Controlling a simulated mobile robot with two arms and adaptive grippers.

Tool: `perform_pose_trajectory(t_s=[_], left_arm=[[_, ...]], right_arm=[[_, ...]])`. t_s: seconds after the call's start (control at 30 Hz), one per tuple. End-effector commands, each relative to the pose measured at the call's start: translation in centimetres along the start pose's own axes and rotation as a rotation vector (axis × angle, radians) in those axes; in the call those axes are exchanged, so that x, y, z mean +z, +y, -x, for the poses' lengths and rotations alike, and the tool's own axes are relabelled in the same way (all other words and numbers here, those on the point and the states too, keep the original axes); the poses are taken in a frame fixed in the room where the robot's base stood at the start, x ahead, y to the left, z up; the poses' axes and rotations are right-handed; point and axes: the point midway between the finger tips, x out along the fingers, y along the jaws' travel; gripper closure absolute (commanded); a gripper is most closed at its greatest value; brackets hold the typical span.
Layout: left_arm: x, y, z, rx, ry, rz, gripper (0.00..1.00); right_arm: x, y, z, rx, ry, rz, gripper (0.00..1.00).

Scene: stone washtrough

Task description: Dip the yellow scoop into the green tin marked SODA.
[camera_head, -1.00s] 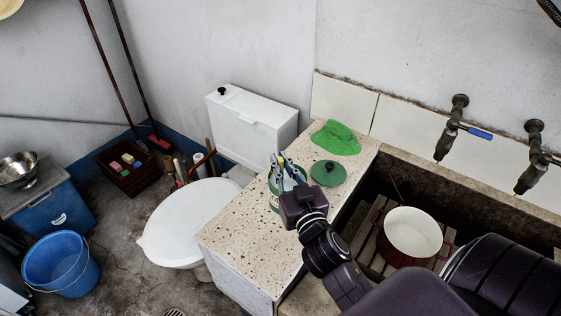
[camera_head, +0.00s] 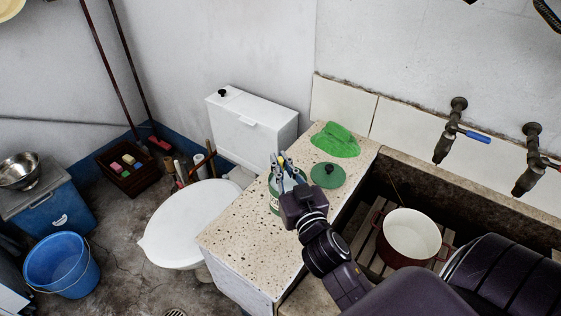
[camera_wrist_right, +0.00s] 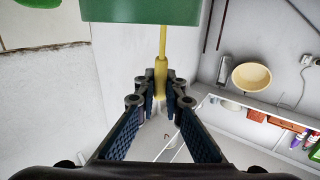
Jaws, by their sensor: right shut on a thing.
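The green tin (camera_head: 274,203) stands on the speckled counter, partly hidden by my right gripper (camera_head: 281,165). Its marking cannot be read. In the right wrist view the tin (camera_wrist_right: 140,10) fills the top edge. My right gripper (camera_wrist_right: 160,98) is shut on the handle of the yellow scoop (camera_wrist_right: 161,72). The scoop's thin shaft runs from the fingers towards the tin and disappears behind its edge, so its bowl is hidden. A bit of yellow scoop also shows between the fingers in the head view (camera_head: 283,155). My left gripper is not in view.
A green lid (camera_head: 328,175) with a dark knob lies right of the tin, with a green cloth-like thing (camera_head: 335,140) behind it. The sink trough with a red and white pot (camera_head: 411,235) is at right. The counter's front (camera_head: 240,240) is clear.

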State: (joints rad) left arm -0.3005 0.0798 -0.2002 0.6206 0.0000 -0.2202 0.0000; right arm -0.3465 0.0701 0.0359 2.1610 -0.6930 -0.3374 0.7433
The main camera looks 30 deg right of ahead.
Motion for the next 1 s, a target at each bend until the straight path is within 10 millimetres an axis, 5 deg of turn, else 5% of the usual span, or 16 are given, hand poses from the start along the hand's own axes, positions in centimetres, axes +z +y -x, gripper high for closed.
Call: perform_pose_trajectory(t_s=[1.0], left_arm=[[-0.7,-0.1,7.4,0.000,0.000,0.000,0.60]], right_arm=[[-7.7,0.0,0.0,0.001,0.002,-0.002,1.00]])
